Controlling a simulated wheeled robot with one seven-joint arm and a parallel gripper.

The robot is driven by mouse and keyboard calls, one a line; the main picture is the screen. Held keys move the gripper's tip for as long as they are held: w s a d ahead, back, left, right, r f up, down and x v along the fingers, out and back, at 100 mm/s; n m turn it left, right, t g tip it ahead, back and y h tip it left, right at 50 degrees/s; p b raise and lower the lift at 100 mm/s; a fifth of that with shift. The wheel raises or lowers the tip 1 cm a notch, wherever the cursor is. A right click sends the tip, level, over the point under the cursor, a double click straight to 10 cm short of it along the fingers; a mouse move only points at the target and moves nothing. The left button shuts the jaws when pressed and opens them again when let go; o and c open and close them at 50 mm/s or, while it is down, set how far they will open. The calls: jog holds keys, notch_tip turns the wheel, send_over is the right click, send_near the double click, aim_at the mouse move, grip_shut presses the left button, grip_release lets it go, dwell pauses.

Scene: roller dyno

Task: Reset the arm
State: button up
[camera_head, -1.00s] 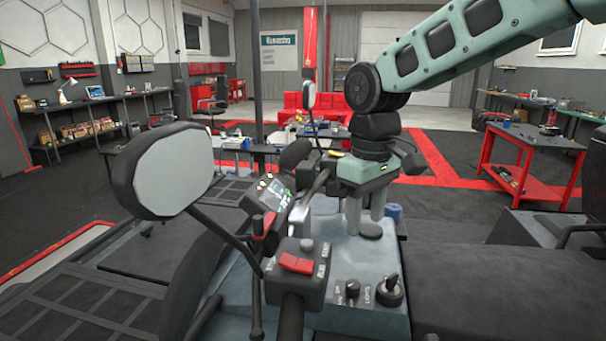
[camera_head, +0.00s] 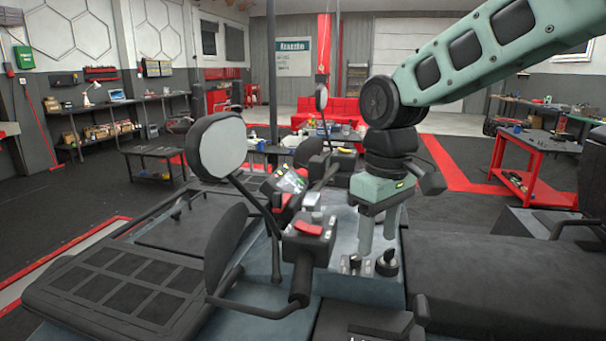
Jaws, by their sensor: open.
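My green-grey arm reaches in from the upper right. My gripper (camera_head: 378,242) points down with its two fingers apart and nothing visible between them. It is over the grey console of the vehicle, just behind two black knobs, a small one (camera_head: 355,263) and a larger one (camera_head: 387,262), as seen in the head view. I cannot tell whether the fingertips touch the console. The handlebar switch box (camera_head: 308,240) with a red switch is to the left of the gripper.
A round mirror (camera_head: 216,147) on a thin stalk and a black handlebar grip (camera_head: 301,285) stick out left of the gripper. The dark seat (camera_head: 490,265) is at the right. A red workshop cart (camera_head: 530,165) stands behind it. Open floor lies farther back.

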jog(key=s+d+f, duration=0.1)
jog(key=s+f, duration=0.3)
jog(key=s, duration=0.7)
jog(key=s+d+f, duration=0.1)
jog(key=s+f, duration=0.3)
jog(key=s, duration=0.8)
jog(key=shift+f, duration=0.3)
jog(key=shift+r, duration=0.6)
dwell(1.5)
